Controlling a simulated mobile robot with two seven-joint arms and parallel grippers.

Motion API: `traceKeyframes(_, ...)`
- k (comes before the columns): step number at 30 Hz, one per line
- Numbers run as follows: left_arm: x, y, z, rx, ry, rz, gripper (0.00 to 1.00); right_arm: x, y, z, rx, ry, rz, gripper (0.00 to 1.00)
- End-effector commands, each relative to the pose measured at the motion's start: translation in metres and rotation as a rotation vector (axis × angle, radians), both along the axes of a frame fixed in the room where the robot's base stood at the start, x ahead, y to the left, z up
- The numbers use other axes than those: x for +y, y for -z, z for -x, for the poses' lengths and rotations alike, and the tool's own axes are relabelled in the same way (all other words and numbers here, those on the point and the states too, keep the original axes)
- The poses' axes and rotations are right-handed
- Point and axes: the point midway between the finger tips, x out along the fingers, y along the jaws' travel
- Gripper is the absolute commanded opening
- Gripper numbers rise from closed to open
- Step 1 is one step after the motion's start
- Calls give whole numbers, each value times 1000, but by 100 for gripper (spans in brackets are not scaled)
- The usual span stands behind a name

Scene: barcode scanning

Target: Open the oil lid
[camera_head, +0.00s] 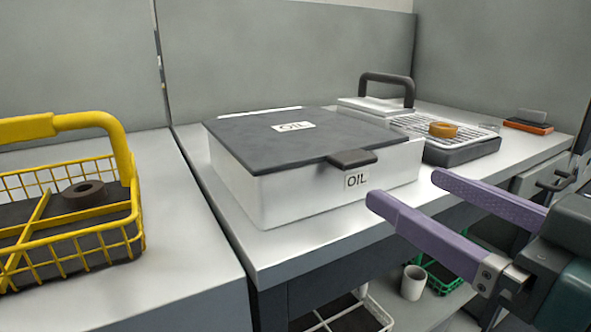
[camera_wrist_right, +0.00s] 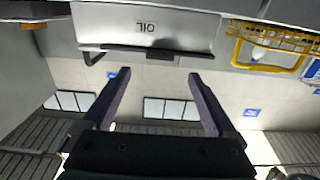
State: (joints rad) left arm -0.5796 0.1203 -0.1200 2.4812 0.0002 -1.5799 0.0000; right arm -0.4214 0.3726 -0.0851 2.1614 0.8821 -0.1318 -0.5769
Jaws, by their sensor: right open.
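The white oil box (camera_head: 290,195) stands on the grey counter in the head view, with an OIL label on its front. Its dark grey lid (camera_head: 255,130) lies flat on top and is closed. A dark handle tab (camera_head: 352,158) juts from the lid's front edge. My right gripper (camera_head: 404,187) is open and empty, with purple fingers. It is in front of the box, to the right of the tab and apart from it. In the right wrist view, the box front (camera_wrist_right: 185,18) appears upside down beyond the open fingers (camera_wrist_right: 159,73). My left gripper is not visible.
A yellow wire basket (camera_head: 70,215) holding a dark ring (camera_head: 83,194) stands on the left counter. Right of the box are a wire-rack tray (camera_head: 465,152) with an orange ring (camera_head: 443,130) and an orange-black item (camera_head: 530,122). A white cup (camera_head: 413,283) stands below.

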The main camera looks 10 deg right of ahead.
Motion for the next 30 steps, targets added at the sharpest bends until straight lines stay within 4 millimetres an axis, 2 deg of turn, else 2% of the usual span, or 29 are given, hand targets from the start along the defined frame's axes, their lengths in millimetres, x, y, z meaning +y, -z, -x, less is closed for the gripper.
traceKeyframes(9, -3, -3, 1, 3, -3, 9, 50, 20, -3, -54, -1, 0, -6, 92)
traceKeyframes(15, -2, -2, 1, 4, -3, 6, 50, 28, -1, -76, 0, -1, -3, 92)
traceKeyframes(26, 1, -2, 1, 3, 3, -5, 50, 30, -1, -81, 2, -2, 0, 92)
traceKeyframes(30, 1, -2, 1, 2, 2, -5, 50, 30, -1, -81, 2, -2, 0, 78)
